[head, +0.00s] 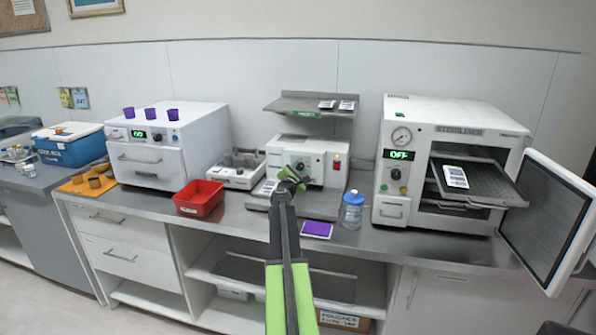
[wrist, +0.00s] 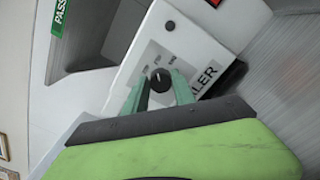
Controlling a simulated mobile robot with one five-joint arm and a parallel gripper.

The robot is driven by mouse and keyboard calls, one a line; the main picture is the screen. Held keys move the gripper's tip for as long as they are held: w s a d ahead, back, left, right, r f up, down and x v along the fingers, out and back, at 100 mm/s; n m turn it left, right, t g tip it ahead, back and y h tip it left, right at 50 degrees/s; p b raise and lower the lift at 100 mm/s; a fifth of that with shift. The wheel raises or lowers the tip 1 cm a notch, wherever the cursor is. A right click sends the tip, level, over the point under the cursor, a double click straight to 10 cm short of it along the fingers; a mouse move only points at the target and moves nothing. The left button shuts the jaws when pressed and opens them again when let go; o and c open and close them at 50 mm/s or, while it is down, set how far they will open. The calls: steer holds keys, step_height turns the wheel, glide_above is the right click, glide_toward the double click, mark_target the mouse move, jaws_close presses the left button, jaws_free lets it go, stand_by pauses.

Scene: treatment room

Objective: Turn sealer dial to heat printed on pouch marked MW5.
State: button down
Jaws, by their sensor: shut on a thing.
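The sealer (head: 330,160) is a white box on the counter, below a small metal shelf. In the wrist view its white front (wrist: 185,45) shows part of the word "SEALER" and small printed marks around a black dial (wrist: 160,80). My gripper (head: 290,180) reaches the sealer's front and hides part of it in the head view. In the wrist view my gripper (wrist: 158,88) has one finger on each side of the dial and is shut on it. Pouches (head: 337,104) lie on the shelf above; their print is too small to read.
The sterilizer (head: 455,140) stands to the right with its door (head: 545,215) open and a tray pulled out, bearing a pouch (head: 456,176). A red bin (head: 199,197), a purple pad (head: 317,229) and a blue-lidded jar (head: 352,210) stand near the sealer.

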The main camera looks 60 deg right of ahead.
steer(key=shift+d, duration=0.1)
steer(key=c, duration=1.1)
jaws_free()
steer(key=shift+o, duration=0.2)
steer(key=v, duration=1.7)
steer(key=shift+a, duration=0.2)
steer(key=shift+s, duration=0.15)
